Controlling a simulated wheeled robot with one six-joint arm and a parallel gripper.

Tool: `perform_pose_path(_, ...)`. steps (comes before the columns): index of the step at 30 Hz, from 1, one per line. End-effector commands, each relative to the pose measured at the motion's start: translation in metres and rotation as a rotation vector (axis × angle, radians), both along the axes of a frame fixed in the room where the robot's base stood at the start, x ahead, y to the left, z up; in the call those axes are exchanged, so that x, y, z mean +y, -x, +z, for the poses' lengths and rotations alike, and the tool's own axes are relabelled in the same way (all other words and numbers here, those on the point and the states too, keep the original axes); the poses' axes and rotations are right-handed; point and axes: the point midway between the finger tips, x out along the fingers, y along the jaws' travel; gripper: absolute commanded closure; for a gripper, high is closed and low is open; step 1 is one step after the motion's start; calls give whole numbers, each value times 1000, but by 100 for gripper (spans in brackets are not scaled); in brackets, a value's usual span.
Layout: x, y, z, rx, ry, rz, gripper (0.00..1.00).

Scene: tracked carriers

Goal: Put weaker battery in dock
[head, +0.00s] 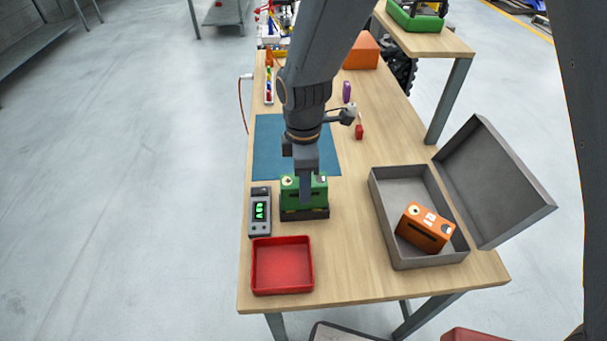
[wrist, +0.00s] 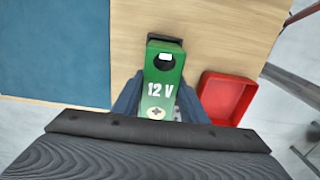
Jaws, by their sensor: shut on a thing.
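My gripper (head: 305,192) is shut on a green battery (head: 289,190). In the wrist view the battery (wrist: 160,62) shows "12 V" on top, with a blue finger on each side. In the head view the battery is at a dark dock (head: 304,214); I cannot tell whether it is fully seated or just above. An orange battery (head: 426,228) lies tilted in an open grey box (head: 382,203) at the right. A grey tester (head: 260,222) with a lit green display is just left of the dock.
A red tray (head: 282,267) sits at the table's near left corner; it also shows in the wrist view (wrist: 228,98). A blue mat (head: 268,150) lies behind the dock. The box's raised lid (head: 495,180) extends past the right edge. Bare wood lies between dock and box.

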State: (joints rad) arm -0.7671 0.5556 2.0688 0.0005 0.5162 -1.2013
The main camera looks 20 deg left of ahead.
Motion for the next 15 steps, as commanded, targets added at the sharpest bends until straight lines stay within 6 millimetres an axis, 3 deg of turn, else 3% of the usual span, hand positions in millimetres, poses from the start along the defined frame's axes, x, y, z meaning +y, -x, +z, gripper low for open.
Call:
perform_pose_path(7, 0, 0, -24, 0, 0, -1, 100)
perform_pose_path(15, 1, -1, -28, -1, -2, -1, 100)
